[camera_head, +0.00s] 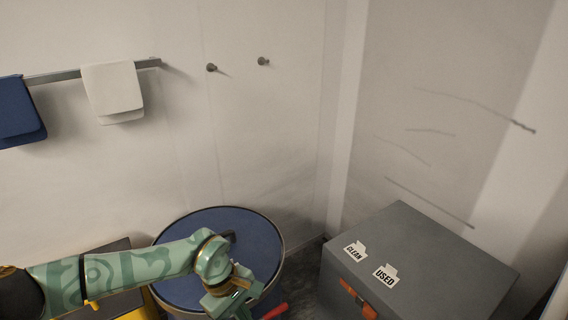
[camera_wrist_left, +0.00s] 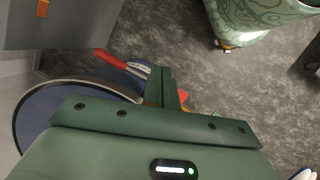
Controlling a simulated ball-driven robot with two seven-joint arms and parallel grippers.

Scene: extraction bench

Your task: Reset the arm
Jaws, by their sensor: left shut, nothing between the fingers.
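My left arm comes in from the left in the head view, green with a darker pattern. Its gripper (camera_head: 236,294) is low in the picture, over the near part of a round blue-topped stand (camera_head: 262,236). In the left wrist view the gripper's fingers (camera_wrist_left: 163,88) are together and empty. A red-handled tool (camera_wrist_left: 112,60) shows just beyond the fingers there, and its red handle (camera_head: 276,311) also shows at the bottom of the head view. I cannot tell what the tool rests on. My right gripper is not in view.
A grey box (camera_head: 430,250) with "CLEAN" and "USED" labels and an orange latch (camera_head: 357,298) stands at the right. A wall rail (camera_head: 66,75) holds a blue cloth (camera_head: 18,112) and a white cloth (camera_head: 113,92). Two pegs (camera_head: 212,68) stick out of the wall. Dark floor (camera_wrist_left: 245,90) lies open.

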